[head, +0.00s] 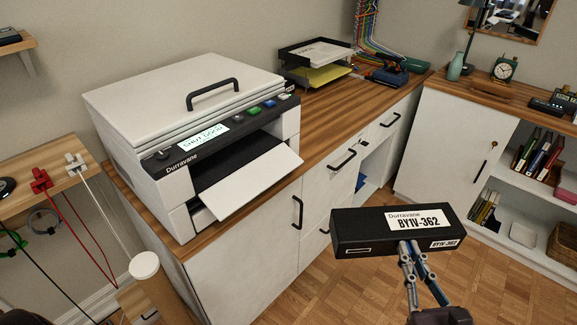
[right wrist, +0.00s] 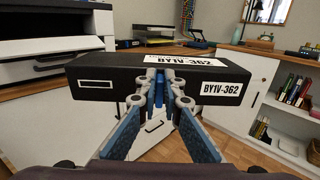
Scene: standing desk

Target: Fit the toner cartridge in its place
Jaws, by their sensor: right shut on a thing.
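The black toner cartridge (head: 362,237) is a long box with white labels reading BY1V-362; it also fills the middle of the right wrist view (right wrist: 112,82). My right gripper (head: 410,248) is shut on its near long side and holds it in the air, in front of the cabinets. The white Durravane printer (head: 130,150) stands on the wooden counter at the left. Its front door (head: 250,178) is folded down, with a dark opening (head: 235,160) behind it. The printer's small screen (head: 203,138) reads SHUT DOOR. The cartridge is well apart from the printer. My left gripper is not in view.
The wooden counter (head: 330,115) holds a black paper tray (head: 318,62) and a blue tool (head: 385,76) behind the printer. White cabinets (head: 245,245) with black handles run below. A low white bookcase (head: 440,150) stands at the right. The wood floor (head: 340,295) is clear.

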